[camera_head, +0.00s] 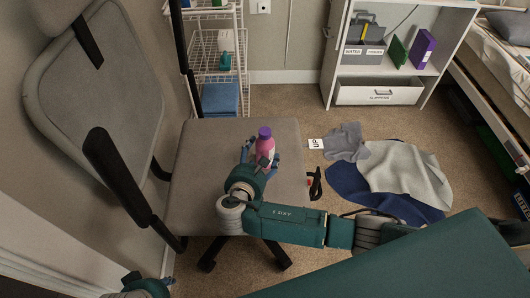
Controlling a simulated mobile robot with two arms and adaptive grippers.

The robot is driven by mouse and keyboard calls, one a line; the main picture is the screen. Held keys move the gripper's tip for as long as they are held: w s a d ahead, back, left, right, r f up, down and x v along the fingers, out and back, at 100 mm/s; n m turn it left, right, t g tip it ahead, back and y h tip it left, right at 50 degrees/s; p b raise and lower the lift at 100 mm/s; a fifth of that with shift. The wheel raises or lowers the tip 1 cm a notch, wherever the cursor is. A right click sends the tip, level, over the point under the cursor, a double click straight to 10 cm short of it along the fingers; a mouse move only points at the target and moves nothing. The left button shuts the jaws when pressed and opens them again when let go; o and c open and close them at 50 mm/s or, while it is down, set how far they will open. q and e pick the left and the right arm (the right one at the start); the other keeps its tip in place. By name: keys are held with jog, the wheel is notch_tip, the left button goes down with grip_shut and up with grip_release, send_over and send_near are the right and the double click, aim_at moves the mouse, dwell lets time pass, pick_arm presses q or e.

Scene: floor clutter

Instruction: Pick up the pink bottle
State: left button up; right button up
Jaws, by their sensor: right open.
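The pink bottle (265,147) with a purple cap stands upright on the grey seat of the office chair (200,170). My right gripper (260,157) is over the seat with its fingers open and pointing at the bottle. One finger is left of the bottle and the other is at its lower right. I cannot tell whether they touch it. The bottle's lower part is partly hidden by the gripper. A teal part of my left arm (146,286) shows at the bottom left edge; its fingers cannot be made out clearly.
The chair's armrest (115,175) and backrest stand at left. A white wire rack (215,50) is behind the seat. Cloths (400,180) lie on the carpet at right, before a white shelf (385,92). A bed (500,65) is at far right.

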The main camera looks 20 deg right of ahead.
jog(key=shift+b+x, duration=0.3)
jog(key=shift+x, duration=1.1)
pick_arm(q)
jog(key=v, duration=0.3)
jog(key=shift+w+r, duration=0.2)
jog(key=shift+r, duration=0.1)
pick_arm(e)
jog(key=c, duration=1)
jog(key=shift+r, duration=0.15)
jog(key=shift+c, duration=0.2)
